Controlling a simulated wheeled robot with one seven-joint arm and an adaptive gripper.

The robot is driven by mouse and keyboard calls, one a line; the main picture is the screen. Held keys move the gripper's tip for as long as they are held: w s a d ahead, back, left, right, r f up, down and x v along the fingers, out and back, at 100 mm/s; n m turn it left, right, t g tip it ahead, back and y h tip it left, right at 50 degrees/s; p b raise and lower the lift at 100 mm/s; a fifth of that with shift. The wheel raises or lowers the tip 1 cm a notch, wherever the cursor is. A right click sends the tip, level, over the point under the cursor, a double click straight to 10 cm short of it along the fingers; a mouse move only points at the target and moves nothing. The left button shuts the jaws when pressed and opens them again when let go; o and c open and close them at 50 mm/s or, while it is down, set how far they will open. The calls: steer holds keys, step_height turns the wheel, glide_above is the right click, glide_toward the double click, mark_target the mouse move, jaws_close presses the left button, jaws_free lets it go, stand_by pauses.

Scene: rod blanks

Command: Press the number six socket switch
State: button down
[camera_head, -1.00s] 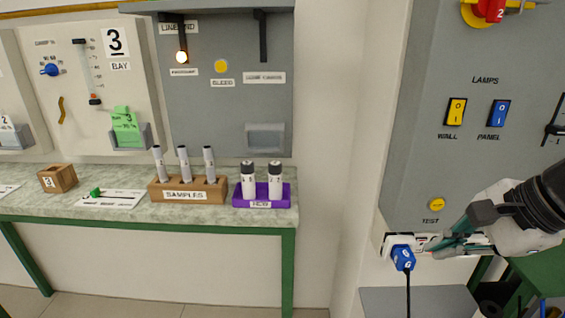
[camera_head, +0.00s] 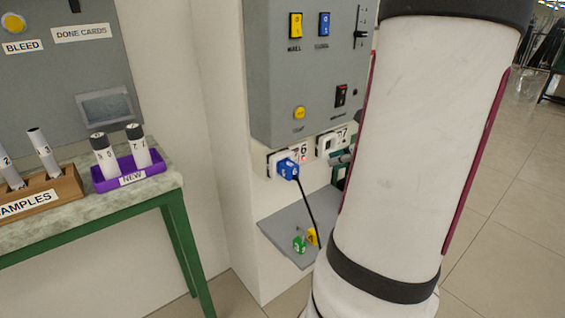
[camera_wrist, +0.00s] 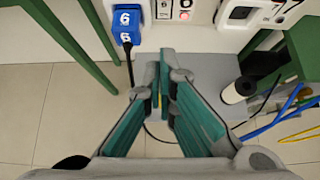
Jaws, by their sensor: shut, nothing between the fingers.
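The number six socket (camera_head: 272,160) is a white plate low on the wall under the grey panel, with a blue plug (camera_head: 288,169) in it. In the wrist view the plug (camera_wrist: 124,24) is at upper left, and the switch (camera_wrist: 185,4) is at the top edge, partly cut off. My gripper (camera_wrist: 164,58) is shut and empty, its teal fingertips just below the switch in the picture, apart from it. In the head view my arm hides most of my gripper.
The number seven socket (camera_head: 327,145) is to the right. A grey shelf (camera_head: 283,240) below holds a green plug (camera_head: 299,244) and a yellow one (camera_head: 313,236). A black cord (camera_head: 306,205) hangs from the blue plug. The workbench (camera_head: 165,181) stands left.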

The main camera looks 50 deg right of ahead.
steer(key=b, duration=0.3)
glide_toward(296, 157)
steer(key=w+f, duration=0.4)
steer(key=f, duration=0.1)
steer(key=shift+d, duration=0.2)
steer(key=shift+r, duration=0.1)
steer(key=shift+w+d+r+g+p, duration=0.1)
steer(key=shift+w+g+p, duration=0.2)
steer(key=shift+p, duration=0.85)
steer(key=shift+r, duration=0.1)
